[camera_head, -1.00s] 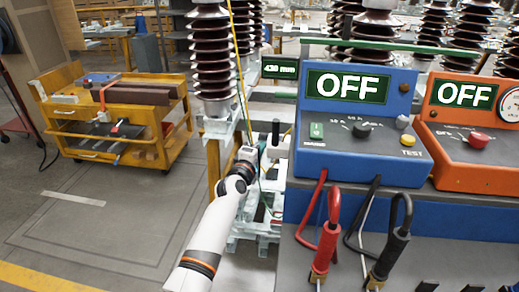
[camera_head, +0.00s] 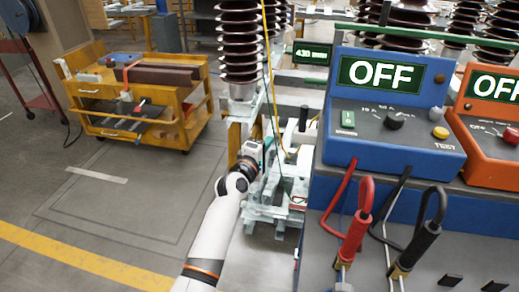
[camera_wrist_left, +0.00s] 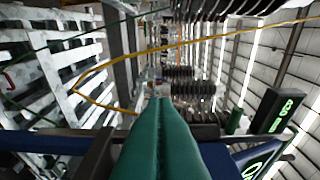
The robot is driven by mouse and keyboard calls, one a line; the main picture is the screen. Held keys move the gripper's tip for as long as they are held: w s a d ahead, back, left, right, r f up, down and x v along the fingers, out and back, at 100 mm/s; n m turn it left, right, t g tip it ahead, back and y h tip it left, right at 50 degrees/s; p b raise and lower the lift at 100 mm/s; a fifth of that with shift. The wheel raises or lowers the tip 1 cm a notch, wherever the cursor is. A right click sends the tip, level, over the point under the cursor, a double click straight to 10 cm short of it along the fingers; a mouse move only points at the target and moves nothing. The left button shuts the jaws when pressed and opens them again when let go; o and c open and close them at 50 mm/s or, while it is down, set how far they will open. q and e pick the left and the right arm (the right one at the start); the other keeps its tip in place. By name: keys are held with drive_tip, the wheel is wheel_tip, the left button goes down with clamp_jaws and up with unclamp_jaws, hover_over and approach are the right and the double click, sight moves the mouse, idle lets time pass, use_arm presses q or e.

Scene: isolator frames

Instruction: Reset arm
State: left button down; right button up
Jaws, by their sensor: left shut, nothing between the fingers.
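My left arm comes up from the bottom of the head view, white with an orange band. Its left gripper (camera_head: 262,156) is at the far end, beside the blue tester and in front of the insulator stand; its fingers are hard to make out there. In the left wrist view the two green fingers (camera_wrist_left: 159,104) lie together, shut and with nothing between them. A thin yellow cable (camera_wrist_left: 96,97) crosses that view beyond the fingertips. My right gripper shows in neither view.
A blue tester (camera_head: 395,108) reading OFF and an orange tester (camera_head: 484,142) stand at right. Red (camera_head: 355,232) and black (camera_head: 418,242) clamps stand before them. A ribbed brown insulator (camera_head: 240,45) rises behind my gripper. A yellow cart (camera_head: 190,118) is at left, with clear floor before it.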

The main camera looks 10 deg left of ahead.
use_arm(q)
drive_tip(key=s+a+f+m+g+y+p, duration=0.1)
drive_tip(key=s+a+f+m+g, duration=0.15)
drive_tip(key=s+f, duration=0.8)
drive_tip(key=s+a+f+m+g+y+p, duration=0.1)
drive_tip(key=s+f+m+g, duration=0.35)
drive_tip(key=f, duration=1.05)
drive_tip(key=s+a+f+m+g+y+p, duration=0.1)
drive_tip(key=s+f+g, duration=0.1)
drive_tip(key=s+f, duration=0.95)
drive_tip(key=s+a+f+m+g, duration=0.2)
drive_tip(key=s+f, duration=0.3)
drive_tip(key=s, duration=0.7)
drive_tip(key=s+a+f+m+g+y+p, duration=0.1)
drive_tip(key=s+a+f+m+g, duration=0.2)
drive_tip(key=s, duration=0.9)
drive_tip(key=s+a+f+m+g+y, duration=0.1)
drive_tip(key=s+a+f+m+g, duration=0.1)
drive_tip(key=s+f, duration=0.6)
drive_tip(key=s+a+m, duration=0.1)
drive_tip(key=s+m, duration=0.1)
drive_tip(key=s, duration=0.2)
drive_tip(key=shift+a, duration=0.2)
